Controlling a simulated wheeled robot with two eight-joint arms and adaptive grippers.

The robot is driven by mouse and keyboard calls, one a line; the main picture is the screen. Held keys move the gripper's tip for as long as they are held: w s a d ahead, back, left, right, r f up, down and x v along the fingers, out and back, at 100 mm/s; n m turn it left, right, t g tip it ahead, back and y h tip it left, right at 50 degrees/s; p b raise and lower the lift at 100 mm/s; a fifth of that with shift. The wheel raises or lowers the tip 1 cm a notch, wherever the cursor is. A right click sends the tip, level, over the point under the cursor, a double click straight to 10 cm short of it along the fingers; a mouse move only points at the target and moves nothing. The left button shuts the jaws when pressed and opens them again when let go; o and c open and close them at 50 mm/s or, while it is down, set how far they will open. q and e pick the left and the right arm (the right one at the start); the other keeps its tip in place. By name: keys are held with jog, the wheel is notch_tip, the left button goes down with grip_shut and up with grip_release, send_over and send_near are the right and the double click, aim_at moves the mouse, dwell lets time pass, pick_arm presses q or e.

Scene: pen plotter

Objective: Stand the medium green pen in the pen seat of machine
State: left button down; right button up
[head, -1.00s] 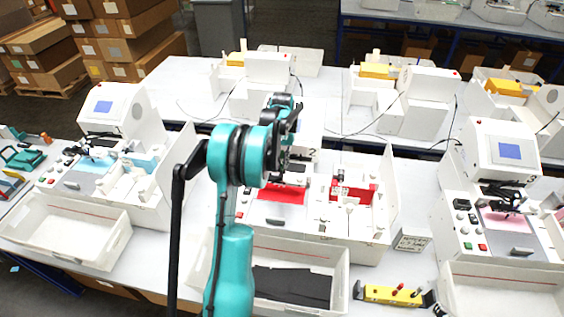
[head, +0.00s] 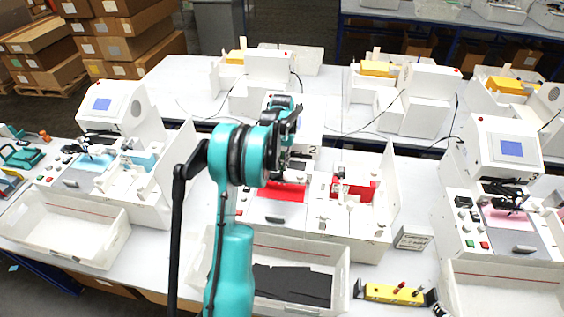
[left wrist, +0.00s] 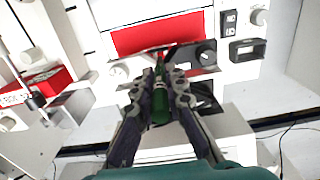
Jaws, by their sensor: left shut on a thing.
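My left gripper (left wrist: 166,92) is shut on the green pen (left wrist: 160,106) in the left wrist view. The pen is between the two dark fingers, which hide part of it. Beyond them is the white machine with a red plate (left wrist: 158,36). In the head view, the same machine (head: 350,232) stands mid-table, its red plate (head: 282,192) partly behind my teal left arm. That arm hides the pen and most of the gripper there. I cannot pick out the pen seat, or tell whether the pen touches it. My right gripper is not in view.
A white bin (head: 340,262) with dark sheets lies in front of the machine. A yellow holder (head: 385,293) with red-topped pieces is at its right. Similar machines stand at left (head: 105,112) and right (head: 498,148). A red block (left wrist: 38,84) is at left in the wrist view.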

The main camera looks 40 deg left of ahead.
aim_at(282, 153)
pick_arm(q)
jog(key=shift+f+b, duration=2.15)
jog(key=shift+f, duration=0.75)
jog(key=c, duration=1.5)
grip_release()
jog(key=shift+r, duration=0.1)
notch_tip(282, 153, up, 12)
